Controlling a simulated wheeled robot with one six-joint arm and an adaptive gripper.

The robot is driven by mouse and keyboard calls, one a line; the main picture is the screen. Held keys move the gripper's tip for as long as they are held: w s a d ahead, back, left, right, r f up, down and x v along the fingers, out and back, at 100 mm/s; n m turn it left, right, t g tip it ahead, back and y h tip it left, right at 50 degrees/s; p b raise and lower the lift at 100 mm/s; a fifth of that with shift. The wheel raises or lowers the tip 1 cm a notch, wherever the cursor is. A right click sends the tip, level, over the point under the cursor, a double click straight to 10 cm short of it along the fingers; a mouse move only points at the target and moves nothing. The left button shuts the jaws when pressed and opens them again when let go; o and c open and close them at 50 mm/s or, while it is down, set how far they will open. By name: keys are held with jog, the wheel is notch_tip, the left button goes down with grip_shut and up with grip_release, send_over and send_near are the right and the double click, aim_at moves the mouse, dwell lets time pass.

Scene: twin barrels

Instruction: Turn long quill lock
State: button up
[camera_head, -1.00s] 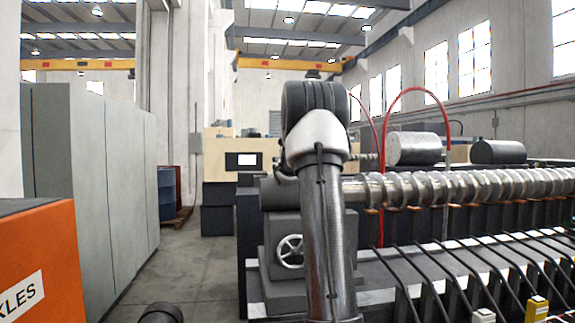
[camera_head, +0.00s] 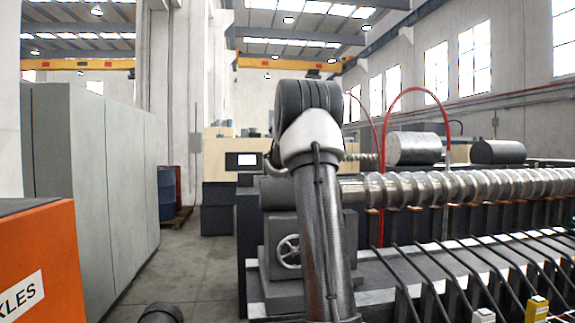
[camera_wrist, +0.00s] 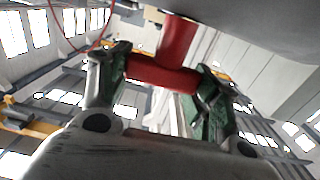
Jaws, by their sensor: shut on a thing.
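A red T-shaped handle (camera_wrist: 178,42) shows in the wrist view, with its stem running up to a large grey rounded body (camera_wrist: 235,28). My gripper (camera_wrist: 163,64) has its two green-padded fingers on either side of the handle's crossbar and is shut on it. The crossbar lies across between the fingers, a little tilted. In the head view my own arm stands in front of the machine. My gripper and the red handle are hidden there.
In the head view a long machine with a silver screw shaft (camera_head: 440,188) and a handwheel (camera_head: 289,251) stands at the right. Grey cabinets (camera_head: 88,180) and an orange box (camera_head: 45,262) stand at the left. The floor (camera_head: 185,270) between them is clear.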

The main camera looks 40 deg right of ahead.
jog(key=o, duration=1)
jog(key=shift+s, duration=0.1)
jog(key=v, duration=1.2)
jog(key=shift+d, duration=0.1)
jog(key=shift+f, duration=0.1)
